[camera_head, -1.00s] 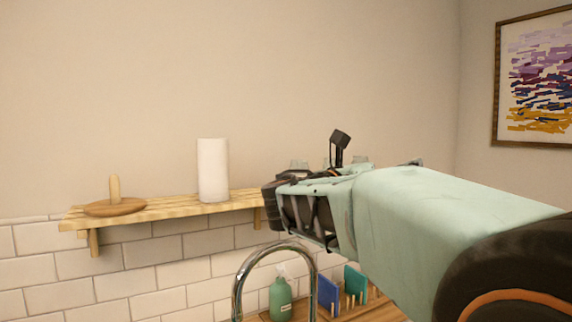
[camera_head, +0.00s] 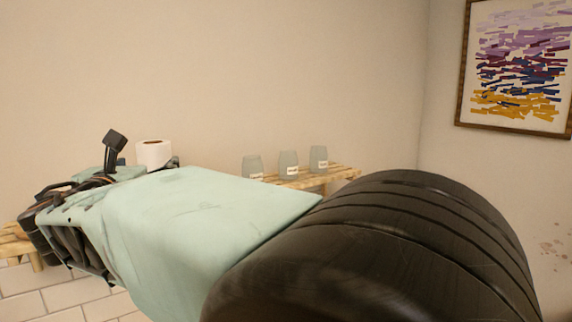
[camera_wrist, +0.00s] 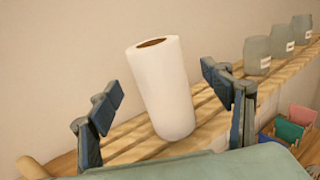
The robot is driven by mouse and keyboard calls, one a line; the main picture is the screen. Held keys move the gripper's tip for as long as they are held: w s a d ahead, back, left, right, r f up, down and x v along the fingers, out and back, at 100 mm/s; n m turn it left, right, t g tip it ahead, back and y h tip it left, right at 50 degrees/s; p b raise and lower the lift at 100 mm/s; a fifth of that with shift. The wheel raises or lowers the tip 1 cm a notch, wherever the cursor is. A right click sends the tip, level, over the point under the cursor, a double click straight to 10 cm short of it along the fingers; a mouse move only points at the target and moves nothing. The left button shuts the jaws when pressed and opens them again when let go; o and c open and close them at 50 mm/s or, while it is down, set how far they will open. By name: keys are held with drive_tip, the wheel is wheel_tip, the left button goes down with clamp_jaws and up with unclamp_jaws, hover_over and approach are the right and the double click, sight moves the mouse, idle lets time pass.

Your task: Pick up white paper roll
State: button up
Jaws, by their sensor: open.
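The white paper roll (camera_wrist: 162,88) stands upright on the slatted wooden shelf in the wrist view, with a brown hole in its top. My gripper (camera_wrist: 160,105) is open, one finger on each side of the roll in that view. The roll appears ahead of the fingers, and I see no contact. In the head view only the top of the roll (camera_head: 154,153) shows above my arm, which hides its lower part. My gripper (camera_head: 55,235) shows there at the left, its fingertips mostly hidden.
The wooden shelf (camera_head: 330,174) runs along the wall. Three glass jars (camera_head: 289,164) stand on it to the right of the roll. A wooden piece (camera_wrist: 32,168) is at the lower left of the wrist view. Coloured items (camera_wrist: 289,130) sit below the shelf at the right.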

drive_tip(key=shift+f+p+x, duration=0.15)
drive_tip(key=shift+p+x, duration=0.35)
drive_tip(key=shift+x, duration=1.05)
drive_tip(key=shift+f+p+x, duration=0.1)
drive_tip(key=shift+p+x, duration=0.4)
drive_tip(key=shift+x, duration=1.1)
drive_tip(key=shift+s, duration=0.1)
drive_tip(key=shift+c, duration=0.2)
drive_tip(key=c, duration=1.3)
